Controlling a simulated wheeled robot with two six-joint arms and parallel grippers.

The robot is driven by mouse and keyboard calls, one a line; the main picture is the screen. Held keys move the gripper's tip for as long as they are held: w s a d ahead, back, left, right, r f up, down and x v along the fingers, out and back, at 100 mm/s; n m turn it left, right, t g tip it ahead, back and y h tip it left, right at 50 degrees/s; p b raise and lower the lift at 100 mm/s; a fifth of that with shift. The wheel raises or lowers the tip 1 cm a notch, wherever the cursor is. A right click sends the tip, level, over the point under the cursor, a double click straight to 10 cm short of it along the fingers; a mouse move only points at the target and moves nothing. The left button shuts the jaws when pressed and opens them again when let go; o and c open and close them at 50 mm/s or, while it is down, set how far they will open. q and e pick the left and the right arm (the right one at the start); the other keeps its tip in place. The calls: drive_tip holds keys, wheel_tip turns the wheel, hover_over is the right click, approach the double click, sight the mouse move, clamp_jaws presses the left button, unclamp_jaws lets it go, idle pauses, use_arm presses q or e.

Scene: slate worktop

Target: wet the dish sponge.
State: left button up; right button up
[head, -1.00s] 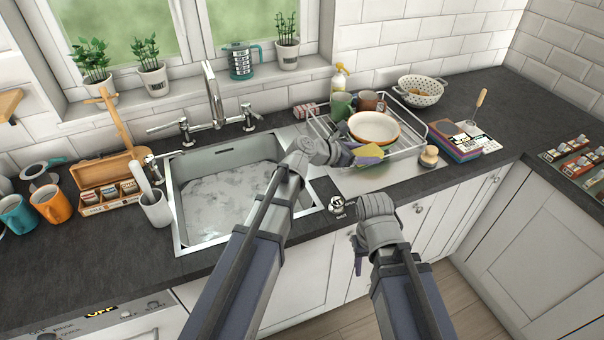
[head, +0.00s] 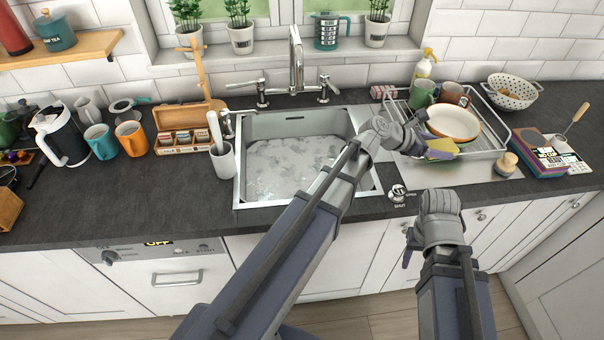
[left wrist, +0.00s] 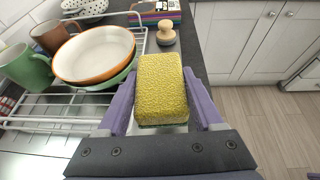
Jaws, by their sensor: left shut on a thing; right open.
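The dish sponge (head: 441,147) is yellow with a green underside. My left gripper (head: 420,143) is shut on it, just right of the sink, beside the front left of the dish rack. In the left wrist view the sponge (left wrist: 161,85) sits between the two purple fingers. The sink (head: 240,185) is a steel basin with whitish, patchy suds or water in it. A tall chrome tap (head: 296,60) stands behind it with a lever on each side; I see no stream from the spout. My right gripper (head: 411,245) is open and empty in front of the cupboards, below the counter edge.
The dish rack (head: 505,127) holds an orange-rimmed bowl (head: 452,123) and mugs. A wooden-handled brush (head: 507,163) stands right of the sponge. A white utensil pot (head: 223,163) and a wooden box (head: 185,140) are left of the sink.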

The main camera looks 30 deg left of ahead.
use_arm(q)
drive_tip(key=shift+w+a, duration=0.1)
drive_tip(key=shift+a, duration=0.3)
drive_tip(key=s+a+f+y+p, duration=0.1)
drive_tip(key=s+a, duration=0.1)
drive_tip(key=a, duration=1)
drive_tip(key=s+a+f+g+p, duration=0.1)
drive_tip(key=s+a, duration=0.2)
drive_tip(key=a, duration=1)
drive_tip(key=s+a+g+y, duration=0.1)
drive_tip(key=s+a, duration=0.1)
drive_tip(key=a, duration=1)
drive_tip(key=shift+s+a+f+y+p, duration=0.25)
drive_tip(key=shift+a+f+y+p, duration=0.05)
drive_tip(key=shift+f+p, duration=0.1)
drive_tip(key=shift+f, duration=0.2)
wheel_tip(320, 180, down, 19)
drive_tip(key=b, duration=1.9)
drive_tip(key=shift+f+b, duration=0.2)
drive_tip(key=shift+b, duration=0.2)
drive_tip(key=shift+r, duration=0.15)
